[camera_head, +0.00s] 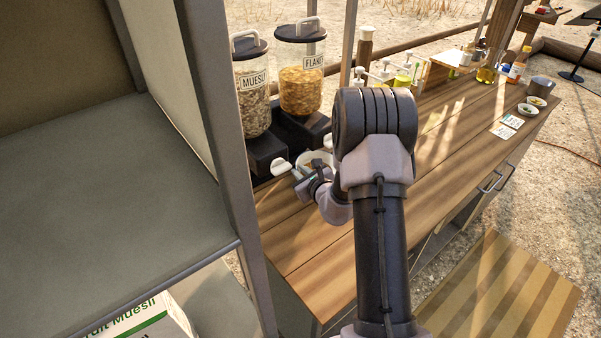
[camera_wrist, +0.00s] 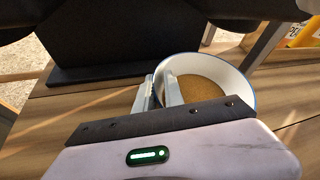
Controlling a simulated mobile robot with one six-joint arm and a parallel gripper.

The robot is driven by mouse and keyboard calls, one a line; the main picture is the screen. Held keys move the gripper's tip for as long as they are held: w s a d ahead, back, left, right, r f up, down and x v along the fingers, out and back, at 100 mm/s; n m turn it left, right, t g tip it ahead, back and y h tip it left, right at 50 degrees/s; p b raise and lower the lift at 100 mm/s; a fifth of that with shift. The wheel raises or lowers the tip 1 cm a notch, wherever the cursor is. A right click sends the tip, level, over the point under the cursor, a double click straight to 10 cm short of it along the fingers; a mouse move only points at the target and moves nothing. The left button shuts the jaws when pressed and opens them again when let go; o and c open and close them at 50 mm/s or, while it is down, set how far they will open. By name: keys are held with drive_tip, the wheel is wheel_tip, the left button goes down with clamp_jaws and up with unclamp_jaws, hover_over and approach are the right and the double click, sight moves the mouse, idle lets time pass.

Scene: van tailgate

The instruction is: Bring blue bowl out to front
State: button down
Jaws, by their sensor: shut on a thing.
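The bowl (camera_wrist: 238,82) is white inside with a thin blue rim and holds brown, grainy food. In the head view the bowl (camera_head: 318,157) shows only in part beside the cereal dispensers, behind my wrist. My gripper (camera_wrist: 160,87) is shut on the bowl's left wall in the wrist view, one finger inside and one outside. My gripper also shows in the head view (camera_head: 301,174), low over the wooden counter. I cannot tell whether the bowl touches the counter.
A muesli dispenser (camera_head: 253,95) and a flakes dispenser (camera_head: 301,78) stand on dark bases behind the bowl. A grey shelf unit (camera_head: 130,190) rises at the left. Bottles (camera_head: 517,67) and small bowls (camera_head: 528,110) stand farther right. The counter's middle (camera_head: 450,130) looks mostly clear.

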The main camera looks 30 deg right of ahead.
drive_tip(key=s+b, duration=0.1)
drive_tip(key=s, duration=0.5)
drive_tip(key=s+d+b, duration=0.1)
drive_tip(key=s, duration=0.5)
drive_tip(key=s+d+b, duration=0.1)
drive_tip(key=s+b, duration=0.1)
drive_tip(key=s, duration=0.3)
drive_tip(key=shift+s+d+f, duration=0.1)
drive_tip(key=shift+s+d, duration=0.1)
drive_tip(key=shift+s, duration=0.2)
drive_tip(key=c, duration=1.4)
unclamp_jaws()
drive_tip(key=shift+o, duration=0.2)
